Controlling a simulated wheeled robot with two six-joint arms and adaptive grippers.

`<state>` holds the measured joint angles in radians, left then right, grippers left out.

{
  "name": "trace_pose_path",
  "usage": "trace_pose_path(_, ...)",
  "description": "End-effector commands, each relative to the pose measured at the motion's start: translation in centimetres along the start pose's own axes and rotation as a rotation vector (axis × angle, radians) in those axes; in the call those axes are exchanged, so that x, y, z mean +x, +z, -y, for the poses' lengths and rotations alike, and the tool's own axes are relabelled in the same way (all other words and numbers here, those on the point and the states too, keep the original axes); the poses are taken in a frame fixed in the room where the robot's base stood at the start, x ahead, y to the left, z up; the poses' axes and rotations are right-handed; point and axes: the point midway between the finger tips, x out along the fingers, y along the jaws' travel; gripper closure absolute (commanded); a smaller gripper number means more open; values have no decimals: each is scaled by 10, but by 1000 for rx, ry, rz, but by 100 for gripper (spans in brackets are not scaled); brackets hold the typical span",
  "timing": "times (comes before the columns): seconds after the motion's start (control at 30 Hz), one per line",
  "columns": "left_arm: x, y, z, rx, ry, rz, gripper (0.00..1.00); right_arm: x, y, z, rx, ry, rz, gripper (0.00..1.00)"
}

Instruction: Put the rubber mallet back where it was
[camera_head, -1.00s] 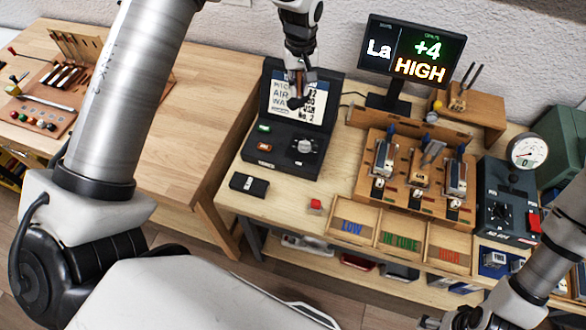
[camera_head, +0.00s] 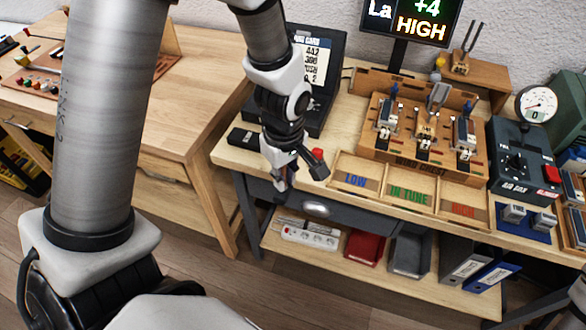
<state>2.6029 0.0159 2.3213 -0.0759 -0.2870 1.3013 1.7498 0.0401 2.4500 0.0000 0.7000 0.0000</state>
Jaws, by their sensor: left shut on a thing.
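My left gripper (camera_head: 297,177) hangs, pointing down, at the front edge of the workbench, by the drawer front and left of the LOW compartment. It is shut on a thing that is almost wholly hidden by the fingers. I take it to be the rubber mallet from the brownish handle between the fingers a second ago; its head cannot be made out now. My right gripper is out of view.
A sorting tray (camera_head: 397,208) lies to the right, before a wooden test stand (camera_head: 410,163). A grey drawer (camera_head: 345,215) is under the top. The wooden table (camera_head: 185,115) at left has clear room.

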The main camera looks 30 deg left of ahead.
Motion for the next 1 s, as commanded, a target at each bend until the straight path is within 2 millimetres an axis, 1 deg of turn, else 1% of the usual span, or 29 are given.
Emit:
trace_pose_path(0.03, 6, -1, -3, 0, 2, -1, 100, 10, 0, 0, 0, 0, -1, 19)
trace_pose_path(0.07, 6, -2, -4, 1, 2, 0, 100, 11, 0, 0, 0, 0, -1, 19)
trace_pose_path(0.17, 4, -8, -12, 2, 2, 4, 100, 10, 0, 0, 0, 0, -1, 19)
trace_pose_path(0.23, 3, -20, -22, 0, 2, 5, 100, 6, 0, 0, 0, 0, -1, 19)
trace_pose_path(0.5, 8, -85, -78, -2, -1, 1, 100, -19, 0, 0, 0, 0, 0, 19)
trace_pose_path(0.63, 13, -111, -101, -1, -1, 0, 100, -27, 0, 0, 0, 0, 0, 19)
trace_pose_path(0.7, 15, -119, -108, 0, -2, 0, 100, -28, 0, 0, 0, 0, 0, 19)
trace_pose_path(0.77, 18, -122, -110, 1, -3, 0, 100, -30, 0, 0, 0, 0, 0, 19)
trace_pose_path(0.9, 41, -122, -110, 2, -7, 1, 100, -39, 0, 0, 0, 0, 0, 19)
trace_pose_path(1.0, 51, -122, -111, 2, -3, 0, 100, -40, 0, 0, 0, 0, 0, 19)
